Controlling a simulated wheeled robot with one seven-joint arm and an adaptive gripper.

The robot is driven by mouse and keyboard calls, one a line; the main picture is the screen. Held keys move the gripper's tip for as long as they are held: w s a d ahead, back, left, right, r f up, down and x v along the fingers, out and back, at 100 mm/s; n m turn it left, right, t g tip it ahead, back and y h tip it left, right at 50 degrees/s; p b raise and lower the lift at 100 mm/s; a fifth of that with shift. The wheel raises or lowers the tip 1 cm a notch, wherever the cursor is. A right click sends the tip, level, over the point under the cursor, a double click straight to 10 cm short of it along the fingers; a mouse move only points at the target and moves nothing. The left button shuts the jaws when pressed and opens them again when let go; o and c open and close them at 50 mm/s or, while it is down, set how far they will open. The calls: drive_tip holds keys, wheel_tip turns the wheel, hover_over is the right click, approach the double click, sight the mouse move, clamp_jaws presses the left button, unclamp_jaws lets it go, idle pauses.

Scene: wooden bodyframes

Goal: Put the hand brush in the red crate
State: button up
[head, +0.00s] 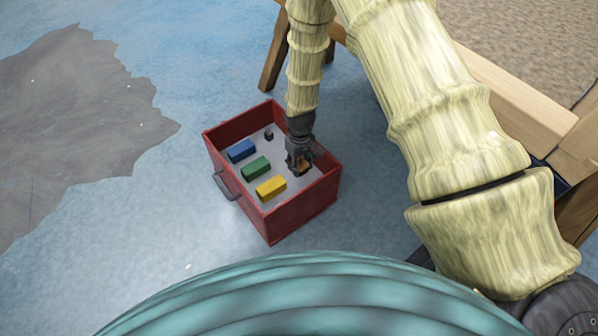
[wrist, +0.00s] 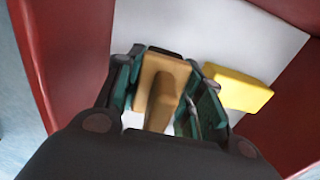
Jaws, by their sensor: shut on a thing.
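The red crate (head: 305,211) stands on the floor in the middle of the head view, and its red wall (wrist: 75,40) shows in the wrist view. My gripper (head: 300,170) points down inside the crate, toward its right side. In the wrist view my gripper (wrist: 165,95) is shut on the tan wooden hand brush (wrist: 162,82), with a finger on each side of it. The brush is over the crate's pale floor. I cannot tell whether it touches that floor. Its lower part is partly hidden by the gripper.
In the crate lie a blue block (head: 241,150), a green block (head: 256,167), a yellow block (head: 271,187) and a small dark object (head: 269,135). The yellow block (wrist: 237,88) is close beside my gripper. A wooden frame (head: 515,95) stands to the right.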

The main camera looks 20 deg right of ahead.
wheel_tip(320, 180, down, 4)
drive_tip(key=shift+r+b, duration=0.25)
drive_tip(key=shift+b, duration=0.55)
drive_tip(key=shift+r, duration=0.1)
drive_tip(key=o, duration=0.9)
wheel_tip(320, 180, up, 12)
drive_tip(key=p, duration=0.6)
